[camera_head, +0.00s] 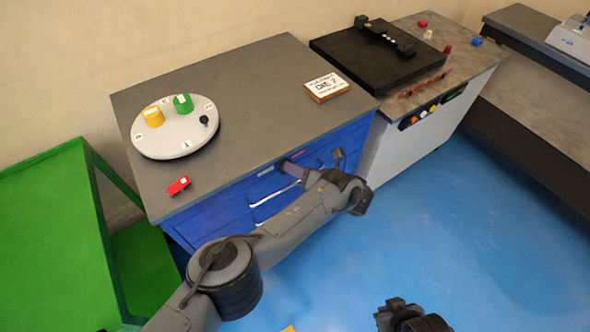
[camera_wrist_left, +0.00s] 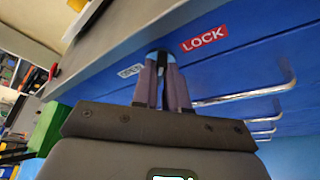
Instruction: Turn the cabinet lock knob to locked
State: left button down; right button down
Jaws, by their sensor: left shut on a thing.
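The blue drawer cabinet (camera_head: 215,220) stands under a grey top. My left gripper (camera_head: 288,168) reaches its upper front edge from the lower right. In the left wrist view its two fingers (camera_wrist_left: 163,62) are shut around the lock knob (camera_wrist_left: 158,54). Only a small dark, bluish part of the knob shows between the fingertips, so its angle cannot be told. A red LOCK label (camera_wrist_left: 204,38) is right of the knob, and a small pale label (camera_wrist_left: 130,71) is left of it. My right gripper (camera_head: 398,308) shows partly at the bottom edge; its jaws are unclear.
Silver drawer handles (camera_head: 275,194) stick out below the knob. A round white dial plate (camera_head: 175,138), a red block (camera_head: 178,186) and a sign block (camera_head: 326,88) are on the cabinet top. A green table (camera_head: 55,230) stands left. The blue floor in front is open.

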pick_arm(q)
jog(key=c, duration=1.2)
grip_release()
jog(key=shift+o, duration=0.2)
jog(key=v, duration=1)
jog(key=shift+s+d, duration=0.25)
jog(key=shift+s, duration=0.05)
jog(key=shift+r, duration=0.15)
